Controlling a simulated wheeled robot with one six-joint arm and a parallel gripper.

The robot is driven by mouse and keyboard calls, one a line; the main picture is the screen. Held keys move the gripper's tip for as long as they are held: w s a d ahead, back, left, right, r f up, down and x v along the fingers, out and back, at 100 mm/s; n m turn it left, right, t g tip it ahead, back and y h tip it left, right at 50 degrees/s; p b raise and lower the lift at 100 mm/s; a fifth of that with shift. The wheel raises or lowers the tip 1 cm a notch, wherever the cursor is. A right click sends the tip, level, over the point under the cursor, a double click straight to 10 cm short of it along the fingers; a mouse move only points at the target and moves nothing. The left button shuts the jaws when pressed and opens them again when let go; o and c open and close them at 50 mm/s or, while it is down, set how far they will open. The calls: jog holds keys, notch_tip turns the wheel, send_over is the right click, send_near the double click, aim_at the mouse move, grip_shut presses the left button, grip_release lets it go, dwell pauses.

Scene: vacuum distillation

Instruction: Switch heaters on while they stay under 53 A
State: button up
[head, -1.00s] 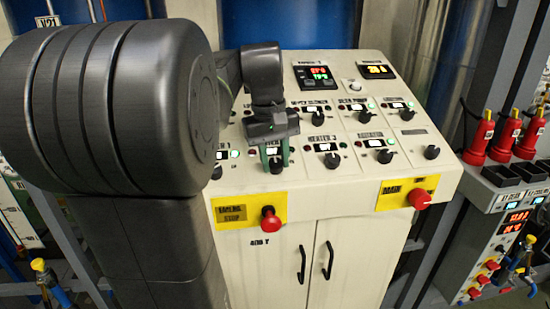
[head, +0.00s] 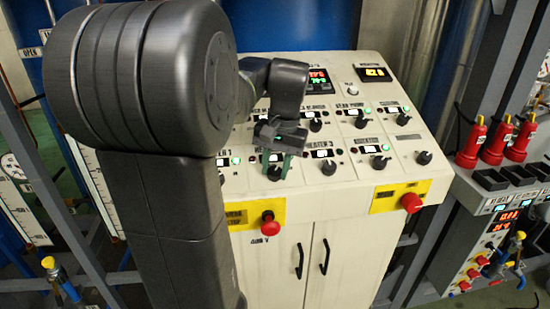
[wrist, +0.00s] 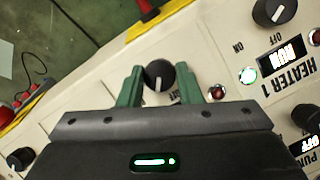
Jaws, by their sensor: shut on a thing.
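My gripper (head: 279,168) is over the lower row of the sloped control panel. In the wrist view its green fingers (wrist: 172,91) stand either side of a black knob (wrist: 160,75), shut on it. This is the knob beside HEATER 1, between it and HEATER 3. The HEATER 1 display (wrist: 282,55) reads RUN, and its green lamp (wrist: 248,77) is lit. The HEATER 1 knob (wrist: 275,12) is free. The HEATER 3 knob (head: 331,161) is right of my gripper. The amber meter (head: 374,73) is lit at the top right; its digits are unclear. My gripper hides the held knob's display.
A red stop button (head: 267,229) and a red main switch (head: 411,202) stick out on yellow plates at the panel's front edge. Other knobs, including one at the far right (head: 424,158), stand close by. Red bottle-like parts (head: 471,145) stand on a rack at the right.

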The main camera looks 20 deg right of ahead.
jog(key=shift+d+m+t+y+p, duration=0.1)
jog(key=shift+m+t+y+p, duration=0.3)
jog(key=shift+m, duration=0.65)
jog(key=shift+m+t+y+p, duration=0.1)
jog(key=shift+m+t+p, duration=0.1)
jog(key=shift+m+p, duration=0.65)
jog(key=shift+m, duration=0.3)
jog(key=o, duration=1)
jog(key=shift+c, duration=0.2)
jog(key=b+v, duration=0.1)
jog(key=v, duration=1.2)
jog(key=shift+d+r+b, duration=0.2)
jog(key=shift+r+b, duration=0.1)
jog(key=shift+r, duration=0.05)
jog(key=shift+s+f, duration=0.1)
